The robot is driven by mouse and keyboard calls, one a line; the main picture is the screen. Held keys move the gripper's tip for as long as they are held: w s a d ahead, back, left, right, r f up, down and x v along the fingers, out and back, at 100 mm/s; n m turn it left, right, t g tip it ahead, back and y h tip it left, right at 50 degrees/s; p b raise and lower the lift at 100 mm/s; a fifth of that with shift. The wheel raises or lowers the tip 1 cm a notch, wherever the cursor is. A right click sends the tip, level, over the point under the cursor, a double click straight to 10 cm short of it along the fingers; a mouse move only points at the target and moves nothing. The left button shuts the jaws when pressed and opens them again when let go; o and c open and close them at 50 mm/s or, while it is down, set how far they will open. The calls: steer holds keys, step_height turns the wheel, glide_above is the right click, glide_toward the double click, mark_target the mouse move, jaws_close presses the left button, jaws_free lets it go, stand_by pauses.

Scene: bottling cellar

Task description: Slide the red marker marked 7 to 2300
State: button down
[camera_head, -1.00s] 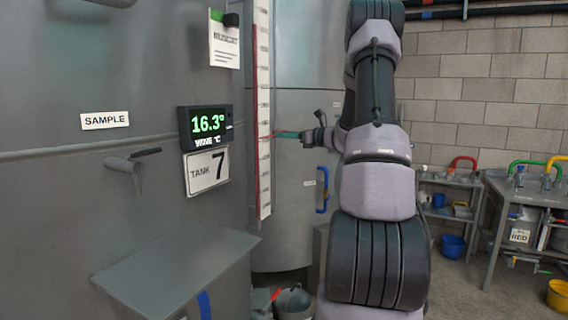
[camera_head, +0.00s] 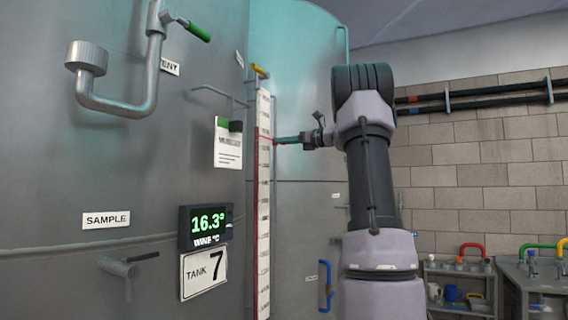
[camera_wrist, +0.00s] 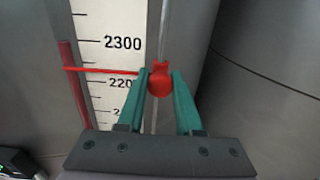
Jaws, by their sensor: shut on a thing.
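The red marker (camera_wrist: 160,82) sits on a thin vertical rod at the right edge of the white scale (camera_wrist: 110,20) in the wrist view. Its red pointer (camera_wrist: 100,70) crosses the scale a little above the 2200 mark and clearly below the 2300 mark (camera_wrist: 123,43). My gripper (camera_wrist: 160,84) has green fingers closed on the marker's red knob from both sides. In the head view, my gripper (camera_head: 276,141) reaches the scale (camera_head: 264,200) near its upper part. No 7 is readable on the marker itself.
A red column (camera_wrist: 75,90) runs along the scale's left side. The tank wall carries a display (camera_head: 206,226), a TANK 7 sign (camera_head: 204,272), a sample tap (camera_head: 122,268) and a bent pipe (camera_head: 115,103). A second tank stands close on the right of the scale.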

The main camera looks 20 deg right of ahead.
steer(key=shift+r, duration=1.55)
steer(key=c, duration=0.6)
jaws_free()
steer(key=v, duration=1)
steer(key=shift+s+d, duration=0.25)
steer(key=shift+s, duration=0.05)
